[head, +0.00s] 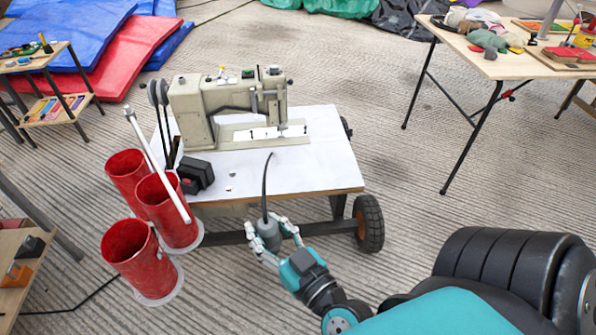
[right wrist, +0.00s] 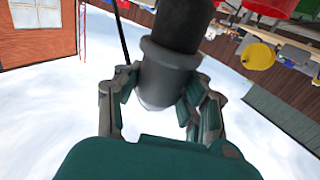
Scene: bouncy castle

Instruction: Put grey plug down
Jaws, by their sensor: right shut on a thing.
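The grey plug (head: 268,234) has a dark cable rising from it in the head view. My right gripper (head: 276,236) is shut on it and holds it just off the front edge of the sewing table (head: 325,150), in the air. The cable's upper end overlaps the white tabletop in the picture; I cannot tell if it touches. In the right wrist view the grey plug (right wrist: 163,75) sits between the two fingers of my right gripper (right wrist: 160,105). My left gripper is not in view.
A beige sewing machine (head: 225,105) stands at the table's back. A black box (head: 196,174) is at its left front. Red tubes (head: 142,262) stand at the left, one with a white pole. The tabletop's right front is clear. A wheel (head: 368,222) is at the right.

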